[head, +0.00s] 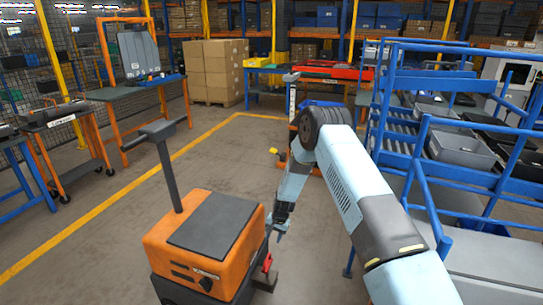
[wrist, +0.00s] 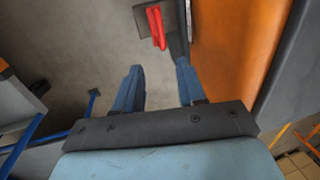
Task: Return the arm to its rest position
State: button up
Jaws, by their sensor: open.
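My light blue arm (head: 350,185) reaches out from the lower right, bends at a dark round elbow joint and hangs down to the floor side of the orange cart. My gripper (head: 281,232) is just right of the cart, pointing down. In the wrist view its two blue-grey fingers (wrist: 158,78) are apart with nothing between them.
The orange cart (head: 190,247) with a dark top and upright handle stands close to the left of my gripper. A red part (head: 267,262) juts low from its side; it also shows in the wrist view (wrist: 156,26). Blue racking (head: 455,178) with grey bins flanks my arm on the right. Floor (head: 225,150) is clear ahead-left.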

jog(key=s+d+r+n+t, duration=0.1)
jog(key=d+r, duration=0.2)
jog(key=r, duration=0.8)
jog(key=s+d+r, duration=0.1)
jog(key=d+r, duration=0.1)
jog(key=r, duration=0.9)
jog(key=s+d+r+n+t, duration=0.1)
jog(key=d+r, duration=0.2)
jog(key=r, duration=0.9)
jog(key=s+d+r, duration=0.3)
jog(key=s+r, duration=0.3)
jog(key=r, duration=0.3)
jog(key=s+d+r, duration=0.3)
jog(key=s+r, duration=0.4)
jog(key=r, duration=0.1)
jog(key=s+d+r+t, duration=0.1)
jog(key=s+d+r, duration=0.1)
jog(key=s, duration=0.7)
jog(key=s+d+r+n+t+h, duration=0.1)
jog(key=s+d+r, duration=0.2)
jog(key=s, duration=0.6)
jog(key=s+d+r+n+h, duration=0.1)
jog(key=s+d+r, duration=0.2)
jog(key=s, duration=0.7)
jog(key=shift+r+t, duration=0.4)
jog(key=shift+r, duration=0.1)
jog(key=shift+s, duration=0.1)
